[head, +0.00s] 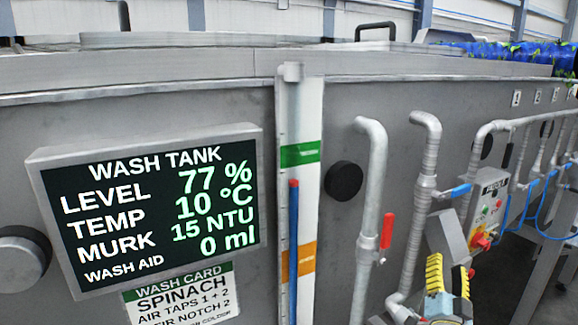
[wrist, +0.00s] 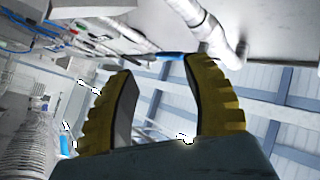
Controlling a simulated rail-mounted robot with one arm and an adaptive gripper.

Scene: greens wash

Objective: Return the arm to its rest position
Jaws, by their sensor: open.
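My gripper (head: 448,280) is at the lower right in the head view, with yellow ribbed fingers pointing up. It is in front of the lower pipework and left of the control box. In the wrist view my gripper (wrist: 160,105) shows both yellow fingers spread apart, with nothing between them. The rest of my arm is mostly out of the picture.
The steel tank wall carries a display (head: 150,210) reading level 77 %. Pipes with a red-handled valve (head: 388,230) stand left of my gripper. A control box (head: 487,205) with a red button is close to its right.

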